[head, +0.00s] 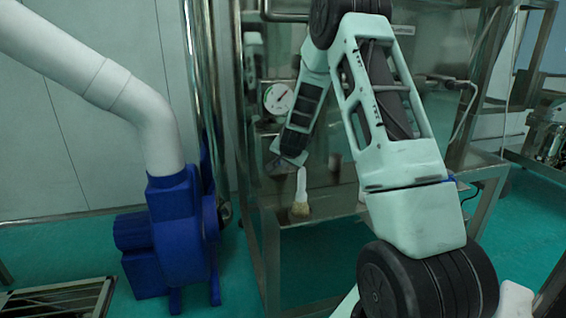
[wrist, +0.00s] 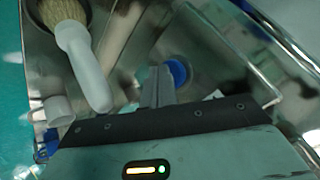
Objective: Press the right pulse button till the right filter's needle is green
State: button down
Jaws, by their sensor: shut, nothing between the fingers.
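One round white dial gauge (head: 278,98) shows in the head view, left of my arm. Its needle and coloured marks are too small to read surely, and I cannot tell which filter it belongs to. My gripper (head: 279,165) is below the gauge, partly dark against the steel. In the wrist view my gripper (wrist: 158,86) is shut and empty. A round blue disc (wrist: 178,72) lies just right of its fingertips; I cannot tell whether it is a pulse button or whether the fingers touch it. No other gauge shows; my arm hides much of the machine.
A white-handled brush (head: 301,190) stands bristles down on the steel ledge, close to my gripper; the wrist view shows it too (wrist: 82,62). A white cylinder (wrist: 59,110) is near it. A blue blower (head: 180,230) with a white pipe stands left.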

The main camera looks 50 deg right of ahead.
jog(key=shift+w+d, duration=0.15)
jog(key=shift+w, duration=0.05)
jog(key=shift+s, duration=0.1)
dwell(0.4)
jog(key=shift+s+a+b, duration=0.5)
jog(key=shift+s, duration=0.15)
jog(key=shift+s+a+b, duration=0.4)
jog(key=shift+s+a, duration=0.05)
jog(key=shift+s, duration=0.25)
jog(key=shift+s+a+b, duration=0.4)
jog(key=shift+s+b, duration=0.05)
jog(key=shift+s, duration=0.3)
jog(key=shift+s+a+b, duration=0.4)
jog(key=shift+s+a, duration=0.05)
jog(key=shift+s, duration=0.25)
